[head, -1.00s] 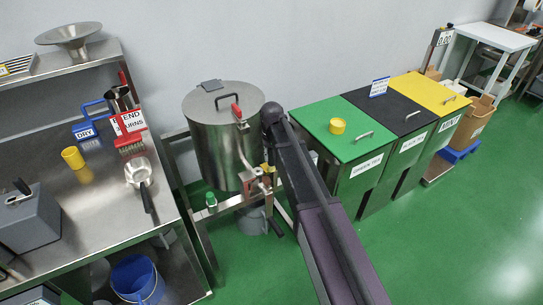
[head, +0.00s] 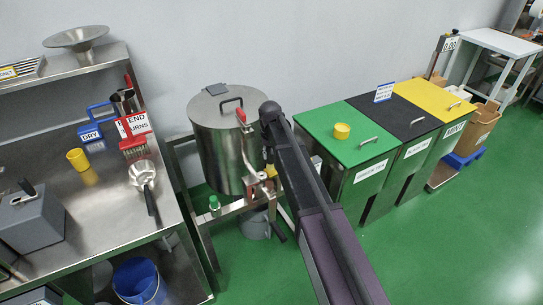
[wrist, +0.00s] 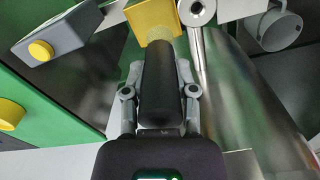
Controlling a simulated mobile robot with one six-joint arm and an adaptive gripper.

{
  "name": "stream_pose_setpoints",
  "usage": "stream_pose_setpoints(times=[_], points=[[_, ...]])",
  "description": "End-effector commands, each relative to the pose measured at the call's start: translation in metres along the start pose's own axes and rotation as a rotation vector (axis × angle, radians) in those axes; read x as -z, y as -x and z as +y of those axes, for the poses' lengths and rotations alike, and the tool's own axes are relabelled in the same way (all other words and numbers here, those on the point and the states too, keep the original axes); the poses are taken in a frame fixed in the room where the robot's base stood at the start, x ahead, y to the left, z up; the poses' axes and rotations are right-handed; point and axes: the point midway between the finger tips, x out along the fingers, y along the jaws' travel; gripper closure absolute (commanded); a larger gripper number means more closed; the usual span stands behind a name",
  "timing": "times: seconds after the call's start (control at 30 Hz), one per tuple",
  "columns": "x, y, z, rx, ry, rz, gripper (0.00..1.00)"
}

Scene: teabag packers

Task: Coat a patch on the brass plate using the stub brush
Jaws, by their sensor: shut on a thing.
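The stub brush (wrist: 158,72) is held in my gripper (wrist: 160,92), which is shut on its thick black handle in the wrist view. Its pale bristle end meets the lower edge of the yellow brass plate (wrist: 150,16) in the picture; whether the bristles touch it or only overlap it, I cannot tell. The plate is cut off by the top of the frame, and I cannot make out a coating on it. In the head view my arm hides the gripper and the brush.
A steel lidded tank (head: 222,135) with red-handled valves stands beside my arm. A metal tube (wrist: 200,65) runs close right of the brush. Green, black and yellow bins (head: 345,150) stand to the right. A steel bench (head: 115,205) with tools is at left. Green floor is open at right.

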Motion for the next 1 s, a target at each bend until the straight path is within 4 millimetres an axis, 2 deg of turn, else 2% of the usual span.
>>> stream_pose_setpoints(times=[0.37,1.0], points=[[0.0,0.004,0.0,0.001,0.0,0.001,1.0],[0.0,0.049,0.0,0.0,0.0,0.001,1.0]])
